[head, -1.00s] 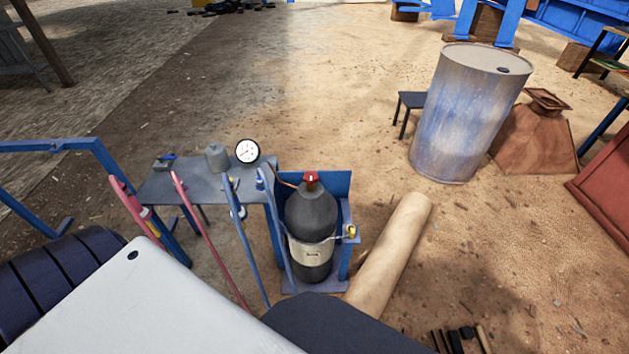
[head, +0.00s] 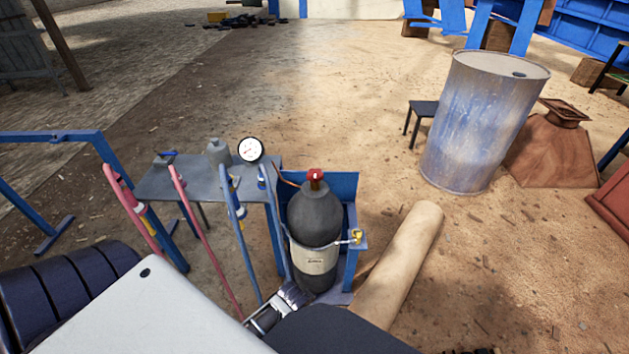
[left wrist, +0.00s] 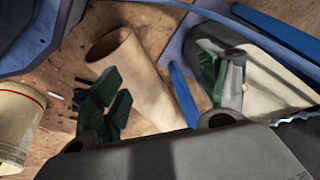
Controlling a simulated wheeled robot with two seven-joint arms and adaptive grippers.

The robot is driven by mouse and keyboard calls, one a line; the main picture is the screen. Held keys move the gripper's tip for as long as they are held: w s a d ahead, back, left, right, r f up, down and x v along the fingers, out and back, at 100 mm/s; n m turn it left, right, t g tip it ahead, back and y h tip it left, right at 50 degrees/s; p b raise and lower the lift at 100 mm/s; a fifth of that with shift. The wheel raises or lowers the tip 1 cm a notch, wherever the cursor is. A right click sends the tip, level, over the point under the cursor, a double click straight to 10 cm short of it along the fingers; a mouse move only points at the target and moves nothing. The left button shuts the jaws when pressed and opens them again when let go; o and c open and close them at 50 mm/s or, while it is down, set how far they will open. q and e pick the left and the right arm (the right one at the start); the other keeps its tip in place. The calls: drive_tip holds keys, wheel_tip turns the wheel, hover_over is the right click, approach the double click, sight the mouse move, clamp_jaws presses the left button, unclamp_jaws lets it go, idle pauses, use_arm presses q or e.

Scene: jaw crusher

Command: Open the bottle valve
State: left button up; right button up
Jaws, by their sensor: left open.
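The dark grey gas bottle (head: 316,220) stands upright in a blue holder (head: 349,205), with a pale label and a strap around its body. The red bottle valve (head: 315,175) sits on top. My left gripper (head: 285,303) shows partly at the bottle's lower left, well below the valve, and is partly hidden by my own body. In the left wrist view its green-padded fingers (left wrist: 160,88) are apart with nothing held between them. The pale label (left wrist: 270,88) appears behind the right finger; the valve is not visible there. My right gripper is not in view.
A grey table (head: 205,185) with a round gauge (head: 250,150) stands left of the bottle. Red and blue hoses (head: 240,240) hang before it. A cardboard tube (head: 400,260) lies right of the holder; a drum (head: 480,125) stands beyond. Ground between is mostly clear.

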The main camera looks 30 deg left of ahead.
use_arm(q)
drive_tip(key=w+a+r+n+t+h+b, duration=0.2)
drive_tip(key=w+a+r+n+t, duration=0.2)
drive_tip(key=r+n, duration=0.6)
drive_tip(key=w+a+r+n+t+h+b, duration=0.2)
drive_tip(key=w+a+r+n+t+b, duration=0.1)
drive_tip(key=w+a+r+n, duration=0.4)
drive_tip(key=w+a+r+n+t+h+b, duration=0.2)
drive_tip(key=w+a+r+n+t, duration=0.4)
drive_tip(key=n, duration=1.1)
drive_tip(key=shift+w+a+r+h, duration=0.35)
drive_tip(key=shift+a+r+h, duration=0.25)
drive_tip(key=shift+a+r, duration=2.35)
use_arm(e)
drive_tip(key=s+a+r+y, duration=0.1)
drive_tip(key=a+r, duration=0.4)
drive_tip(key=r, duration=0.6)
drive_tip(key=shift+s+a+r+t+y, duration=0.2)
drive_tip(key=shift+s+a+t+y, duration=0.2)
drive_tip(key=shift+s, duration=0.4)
use_arm(q)
drive_tip(key=shift+d+r, duration=0.65)
drive_tip(key=shift+d, duration=0.1)
